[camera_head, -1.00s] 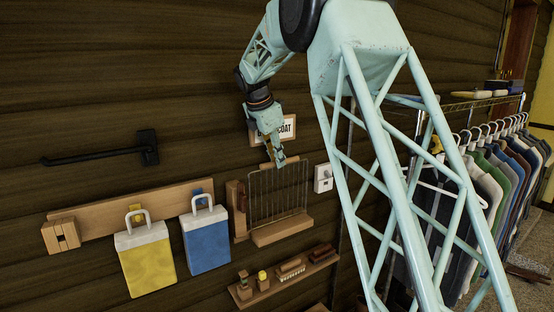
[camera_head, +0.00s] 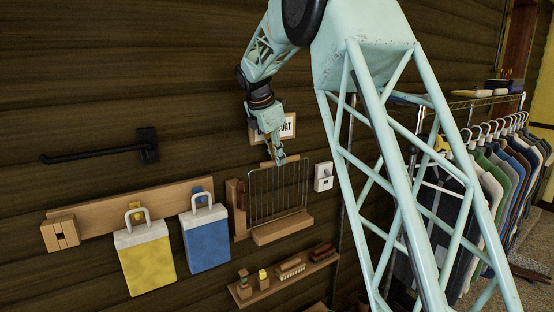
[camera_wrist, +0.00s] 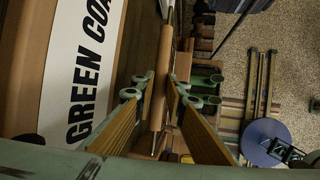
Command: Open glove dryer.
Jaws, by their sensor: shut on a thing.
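The glove dryer is a wire rack (camera_head: 280,198) with a wooden bar along its top and a wooden ledge (camera_head: 283,231) below it, mounted on the dark plank wall. It stands nearly upright in the head view. My gripper (camera_head: 278,159) is at the middle of the rack's top edge, pointing down. In the wrist view its two padded fingers (camera_wrist: 164,100) are on either side of the rack's wooden top bar (camera_wrist: 160,75) and shut on it. The wire grid is seen nearly edge-on there.
A "GREEN COAT" sign (camera_head: 286,128) hangs right behind my gripper. A switch box (camera_head: 323,177) is right of the rack. Yellow (camera_head: 147,258) and blue (camera_head: 207,240) bags hang left. A small shelf (camera_head: 290,277) is below. A clothes rail (camera_head: 500,165) stands at right.

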